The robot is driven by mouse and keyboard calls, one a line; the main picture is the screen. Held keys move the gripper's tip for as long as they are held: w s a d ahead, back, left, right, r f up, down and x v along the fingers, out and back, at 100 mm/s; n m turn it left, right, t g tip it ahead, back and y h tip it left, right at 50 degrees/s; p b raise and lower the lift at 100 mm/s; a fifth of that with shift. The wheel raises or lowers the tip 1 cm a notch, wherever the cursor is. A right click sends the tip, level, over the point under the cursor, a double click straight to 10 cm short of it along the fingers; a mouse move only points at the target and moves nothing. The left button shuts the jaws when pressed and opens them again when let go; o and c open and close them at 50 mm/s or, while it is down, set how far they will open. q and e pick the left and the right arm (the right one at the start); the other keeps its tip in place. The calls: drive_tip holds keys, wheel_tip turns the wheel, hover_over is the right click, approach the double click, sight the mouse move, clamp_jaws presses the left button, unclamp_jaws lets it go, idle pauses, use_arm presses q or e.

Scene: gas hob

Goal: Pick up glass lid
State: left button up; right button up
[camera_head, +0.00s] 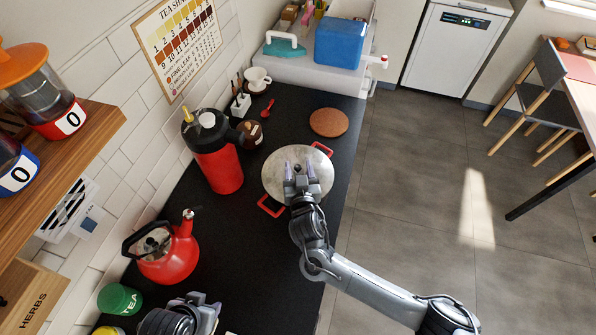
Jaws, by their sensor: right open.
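The glass lid (276,165) is round and pale grey, and lies flat on a pot with red handles (271,206). The pot stands on the dark worktop. My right gripper (299,169) is open, its two fingers apart over the middle of the lid. The gripper hides the lid's centre, and I cannot tell whether the fingers touch it. My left gripper (205,300) shows only in part at the bottom edge, apart from the lid; its fingers are not clear.
A red flask (217,165) and a red kettle (173,257) stand left of the pot. A round cork mat (328,122) lies on the worktop (240,255) behind it. A dark brown jar (251,134) is close to the flask. Bare worktop lies between kettle and pot.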

drive_tip(key=shift+w+a+f, duration=0.15)
drive_tip(key=shift+w+f, duration=0.05)
drive_tip(key=shift+w, duration=0.35)
clamp_jaws()
drive_tip(key=shift+r, duration=0.2)
